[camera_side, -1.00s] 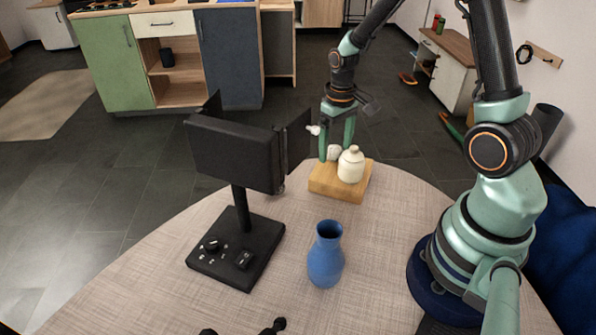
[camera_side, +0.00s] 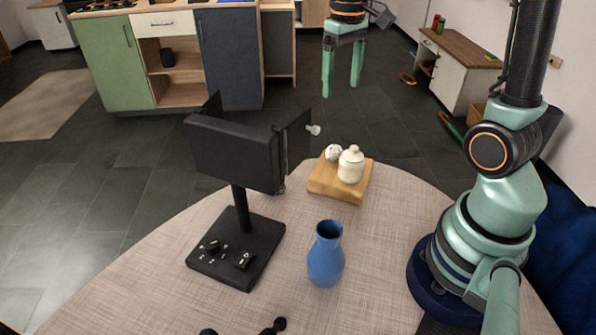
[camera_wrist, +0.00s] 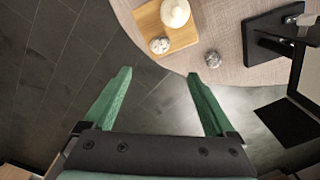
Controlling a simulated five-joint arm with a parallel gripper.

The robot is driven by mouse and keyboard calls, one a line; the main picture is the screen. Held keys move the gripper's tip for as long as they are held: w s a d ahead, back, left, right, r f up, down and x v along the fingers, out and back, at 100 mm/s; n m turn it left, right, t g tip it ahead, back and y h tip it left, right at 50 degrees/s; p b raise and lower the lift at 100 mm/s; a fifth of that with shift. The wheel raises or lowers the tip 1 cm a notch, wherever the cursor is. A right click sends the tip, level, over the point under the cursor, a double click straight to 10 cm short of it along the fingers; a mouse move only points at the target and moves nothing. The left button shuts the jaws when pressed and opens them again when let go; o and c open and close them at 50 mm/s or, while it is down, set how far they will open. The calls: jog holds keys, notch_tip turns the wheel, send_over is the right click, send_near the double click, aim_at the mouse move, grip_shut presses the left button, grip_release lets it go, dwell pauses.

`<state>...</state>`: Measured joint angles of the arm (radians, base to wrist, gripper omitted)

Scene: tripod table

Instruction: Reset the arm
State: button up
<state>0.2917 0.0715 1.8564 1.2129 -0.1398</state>
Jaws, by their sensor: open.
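My gripper (camera_side: 342,84) is open and empty, with its two green fingers pointing down. It hangs above and behind the far edge of the table (camera_side: 200,225), clear of everything on it.
A wooden board (camera_side: 335,188) holds a cream lidded jar (camera_side: 351,165) and a small white patterned object (camera_side: 333,152). A black lamp-like device (camera_side: 235,150) stands left of them, and a blue vase (camera_side: 325,255) stands in front. A small grey object (camera_wrist: 213,59) lies near the table edge.

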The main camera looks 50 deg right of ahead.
jog(key=s+d+f+m, duration=0.1)
jog(key=s+d+m, duration=0.2)
jog(key=s+m, duration=0.4)
jog(key=s+d+f+m, duration=0.1)
jog(key=s+d+m, duration=0.2)
jog(key=s+m, duration=0.35)
notch_tip(320, 180, down, 6)
jog(key=s+n, duration=0.1)
jog(key=shift+s+n, duration=0.15)
jog(key=shift+n, duration=0.2)
